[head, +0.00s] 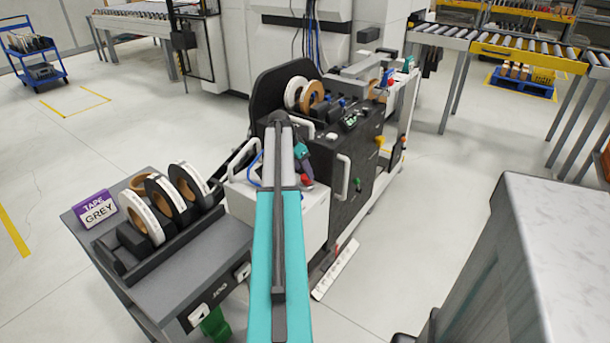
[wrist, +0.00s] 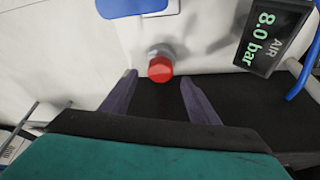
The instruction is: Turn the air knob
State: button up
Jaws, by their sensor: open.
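The air knob (wrist: 160,69) is a small red knob on a short grey stem, standing out from a pale panel in the wrist view. My gripper (wrist: 159,80) is open, with one dark finger on each side of the knob. The fingers appear apart from it, and I cannot tell how far their tips are from it in depth. An air display (wrist: 265,38) to the right reads 8.0 bar. In the head view my teal arm reaches towards the edge banding machine (head: 335,185) and partly hides its near end. A small red part (head: 307,181) shows beside my arm there.
A grey cart (head: 215,262) with tape rolls (head: 160,208) and a purple-and-white TAPE GREY sign (head: 97,208) stands at the left. A pale-topped cabinet (head: 560,240) is at the right. A blue part (wrist: 132,7) lies above the knob. Open floor shows at the far left.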

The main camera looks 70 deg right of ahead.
aim_at(306, 177)
jog(key=shift+x, duration=1.75)
jog(key=shift+a, duration=0.1)
jog(key=c, duration=1)
jog(key=shift+c, duration=0.2)
jog(key=shift+n, duration=0.4)
jog(key=n, duration=0.1)
jog(key=n+t+p, duration=0.1)
jog(key=n, duration=0.1)
jog(key=shift+s+n+t, duration=0.15)
jog(key=shift+n+t, duration=0.15)
jog(key=shift+n+t+p, duration=0.8)
jog(key=shift+n+t, duration=0.1)
jog(key=shift+n, duration=1.3)
